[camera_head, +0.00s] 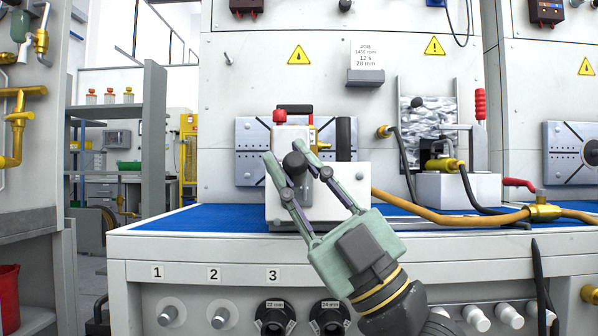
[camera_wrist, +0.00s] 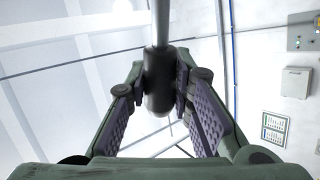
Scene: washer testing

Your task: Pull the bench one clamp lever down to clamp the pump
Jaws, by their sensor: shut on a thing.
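My gripper (camera_head: 290,157) is raised in front of the bench and shut on a dark rounded knob (camera_head: 295,164). In the wrist view, the knob (camera_wrist: 158,88) sits between my two finger pads, with a grey rod (camera_wrist: 160,22) running up from it. I take this to be the clamp lever's end; its pivot is hidden. Behind my fingers stands a white block-shaped unit (camera_head: 349,184) with a red-capped part (camera_head: 279,117) and an upright black cylinder (camera_head: 343,139). I cannot tell which part is the pump, or whether it is clamped.
The blue bench top (camera_head: 190,219) is mostly clear at left. To the right are a brown hose (camera_head: 430,207), a brass fitting (camera_head: 543,212) and a red-handled clamp (camera_head: 480,104). A job card (camera_head: 366,54) is on the back panel. Knobs and round ports line the bench front.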

